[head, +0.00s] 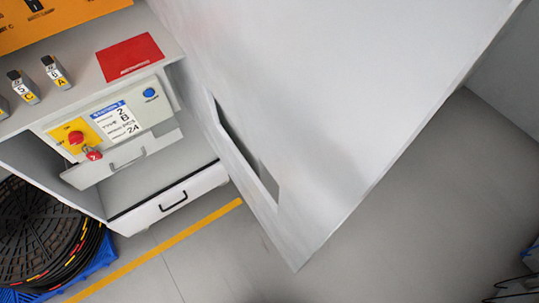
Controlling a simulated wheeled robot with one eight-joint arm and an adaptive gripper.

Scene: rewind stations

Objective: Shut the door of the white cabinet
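A large pale white panel (330,90), which looks like the cabinet door, fills the middle and upper right of the head view, close to the camera. It stands at a slant, with its lower corner pointing down near the bottom middle. A long dark slot (248,152) runs along its left part. Most of the cabinet body behind the panel is hidden, and its hinge side cannot be made out. My gripper is not in view.
Left of the panel stands a grey station with a red pad (130,57), a control box (112,122) and a white drawer (170,198). A yellow line (155,248) crosses the floor.

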